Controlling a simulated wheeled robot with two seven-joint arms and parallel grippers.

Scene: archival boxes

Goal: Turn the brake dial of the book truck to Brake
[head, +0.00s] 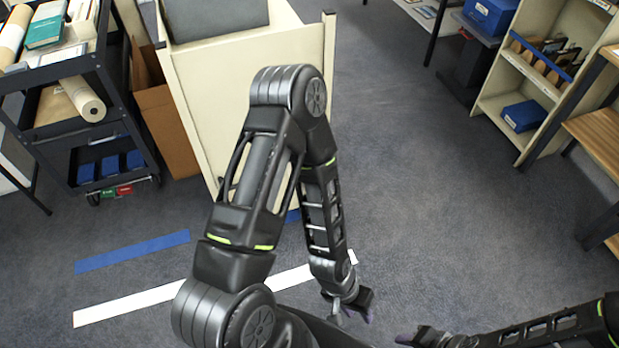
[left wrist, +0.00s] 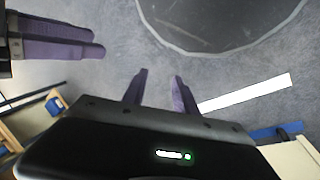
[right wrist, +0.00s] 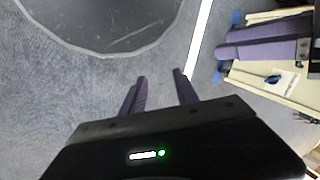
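The book truck (head: 92,72) is a dark metal cart with shelves at the upper left of the head view. Low on its near end are a small green label (head: 109,192) and a red label (head: 125,190). The dial's own shape and setting are too small to tell. My left gripper (head: 350,308) is low over the floor at bottom centre, right of the truck and well apart from it. Its fingers are open and empty in the left wrist view (left wrist: 160,74). My right gripper (head: 405,338) is at the bottom edge, also open and empty in the right wrist view (right wrist: 159,75).
A cream cabinet (head: 205,105) and brown cardboard (head: 168,130) stand right of the truck. Blue (head: 132,251) and white (head: 125,306) tape strips lie on the carpet. A cream shelf unit (head: 515,90) and wooden shelves (head: 597,140) stand at right. The middle floor is clear.

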